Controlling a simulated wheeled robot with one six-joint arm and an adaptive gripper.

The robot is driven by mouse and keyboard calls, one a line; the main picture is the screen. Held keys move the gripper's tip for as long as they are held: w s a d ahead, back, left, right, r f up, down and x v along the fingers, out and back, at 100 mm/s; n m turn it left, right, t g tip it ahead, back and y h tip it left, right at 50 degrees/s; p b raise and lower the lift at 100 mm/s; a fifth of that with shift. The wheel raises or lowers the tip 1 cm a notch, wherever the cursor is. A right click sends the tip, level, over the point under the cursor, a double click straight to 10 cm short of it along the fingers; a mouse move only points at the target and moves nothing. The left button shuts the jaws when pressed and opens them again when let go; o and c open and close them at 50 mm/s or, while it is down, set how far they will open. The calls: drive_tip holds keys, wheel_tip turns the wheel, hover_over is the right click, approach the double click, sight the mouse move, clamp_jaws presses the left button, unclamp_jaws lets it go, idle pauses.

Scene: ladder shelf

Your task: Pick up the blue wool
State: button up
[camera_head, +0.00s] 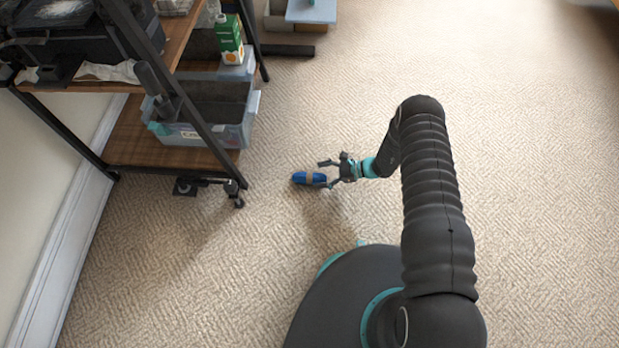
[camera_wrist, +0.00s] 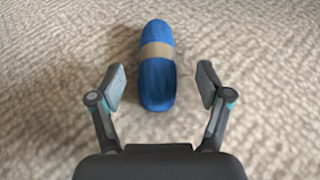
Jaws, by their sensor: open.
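The blue wool (camera_head: 300,177) is a rounded blue bundle with a tan band around its middle. It lies on the carpet to the right of the shelf. In the wrist view the wool (camera_wrist: 156,85) lies lengthwise, its near end between the fingertips and its far end beyond them. My gripper (camera_head: 325,174) is open around the near end of the wool. In the wrist view both fingers of my gripper (camera_wrist: 161,84) stand apart from it, with carpet showing on each side. The gap on the left is smaller than the one on the right.
A black-framed wooden ladder shelf (camera_head: 128,146) on casters stands to the left. It holds a clear plastic bin (camera_head: 215,135) and a green carton (camera_head: 230,42). A stand with a light blue top (camera_head: 310,12) is at the back. The carpet (camera_head: 530,170) to the right is clear.

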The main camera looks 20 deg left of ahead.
sight(309, 178)
drive_tip(key=x, duration=0.5)
drive_tip(key=shift+s+f, duration=0.1)
drive_tip(key=shift+s, duration=0.1)
drive_tip(key=c, duration=1.2)
